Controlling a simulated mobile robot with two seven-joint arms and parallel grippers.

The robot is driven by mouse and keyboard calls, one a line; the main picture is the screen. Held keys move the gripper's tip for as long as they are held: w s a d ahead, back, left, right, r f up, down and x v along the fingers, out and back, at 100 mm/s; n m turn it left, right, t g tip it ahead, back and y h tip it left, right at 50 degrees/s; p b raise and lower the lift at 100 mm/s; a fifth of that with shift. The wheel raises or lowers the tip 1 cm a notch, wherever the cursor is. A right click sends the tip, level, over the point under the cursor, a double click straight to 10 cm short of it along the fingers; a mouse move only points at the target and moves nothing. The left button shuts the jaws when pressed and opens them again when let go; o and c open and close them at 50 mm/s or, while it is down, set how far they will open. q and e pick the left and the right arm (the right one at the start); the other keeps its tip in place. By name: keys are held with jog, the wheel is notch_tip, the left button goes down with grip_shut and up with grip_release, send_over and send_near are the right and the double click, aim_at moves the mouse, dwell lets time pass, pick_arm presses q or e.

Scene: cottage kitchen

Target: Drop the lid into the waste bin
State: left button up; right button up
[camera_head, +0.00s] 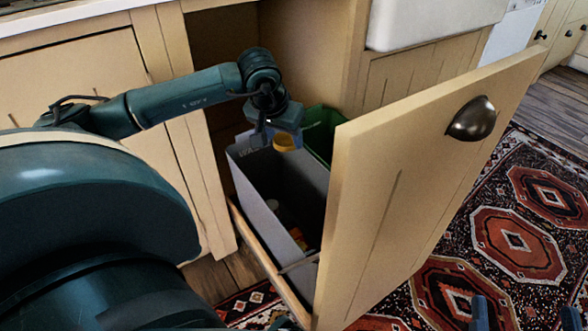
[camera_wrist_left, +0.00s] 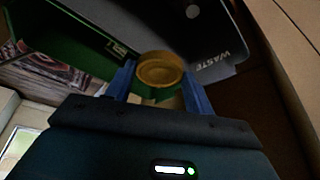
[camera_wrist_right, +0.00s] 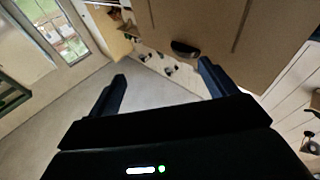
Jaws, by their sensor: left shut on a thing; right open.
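The lid (camera_wrist_left: 160,72) is a small round yellow-brown piece between the fingers of my left gripper (camera_wrist_left: 160,84), which is shut on it. In the head view the lid (camera_head: 285,142) shows under my left gripper (camera_head: 285,137), above the back part of the open drawer. The waste bin (camera_head: 252,172) is a tall grey box marked WASTE; its wall also shows in the left wrist view (camera_wrist_left: 205,40). In the head view the lid appears near the border between the grey and green bins; its height is hard to tell. My right gripper (camera_wrist_right: 162,72) is open and empty, away from the bins.
A green bin (camera_head: 322,128) stands behind the waste bin in the same pull-out drawer. The tall drawer front (camera_head: 410,190) with a dark cup handle (camera_head: 472,119) stands out into the room. Several items, one orange (camera_head: 298,238), lie inside the waste bin. A patterned rug (camera_head: 515,240) covers the floor.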

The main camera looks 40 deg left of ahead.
pick_arm(q)
notch_tip(320, 180, down, 3)
jog(key=shift+r+b, duration=0.2)
jog(key=shift+b, duration=0.4)
jog(key=shift+f+b, duration=0.35)
jog(key=shift+f, duration=0.1)
pick_arm(e)
jog(key=r+n+y, duration=0.1)
jog(key=w+r+t+y, duration=0.1)
jog(key=shift+d+r+n, duration=0.15)
jog(key=shift+r+n, duration=0.2)
jog(key=shift+n, duration=0.05)
pick_arm(q)
jog(key=o, duration=1)
jog(key=shift+s+r+p, duration=0.15)
jog(key=shift+r+p, duration=0.15)
jog(key=shift+r, duration=0.25)
jog(key=p+v, duration=0.2)
jog(key=v, duration=0.3)
jog(key=shift+r, duration=0.15)
jog(key=p, duration=0.2)
send_near(282, 144)
jog(key=shift+v, duration=0.75)
pick_arm(e)
jog(key=f+h, duration=0.1)
jog(key=s+f+m+g+h, duration=0.1)
jog(key=shift+f, duration=0.3)
